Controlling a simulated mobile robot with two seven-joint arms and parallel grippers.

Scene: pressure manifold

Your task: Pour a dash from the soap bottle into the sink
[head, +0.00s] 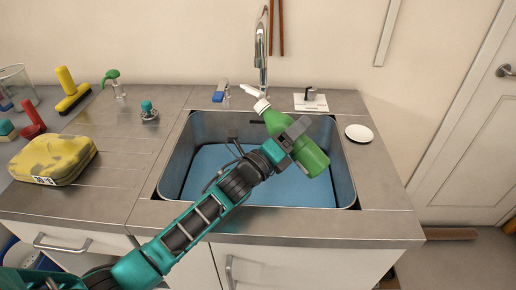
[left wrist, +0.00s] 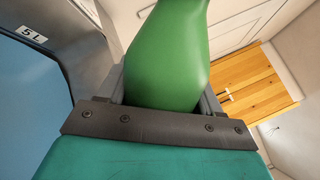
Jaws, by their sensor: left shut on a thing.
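The green soap bottle (head: 309,156) with a white nozzle is above the right part of the sink in the head view. It is tilted, its white top toward the upper left and its base toward the lower right. My left gripper (head: 289,137) is shut on the bottle's body. The bottle also fills the middle of the left wrist view (left wrist: 167,60). The sink (head: 346,181) is a steel basin with a blue inside, partly hidden by my left arm. No liquid shows leaving the nozzle. My right gripper is not in view.
A chrome faucet (head: 262,45) rises behind the sink. A white round lid (head: 359,133) lies right of the basin. The drainboard beside the sink is mostly clear.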

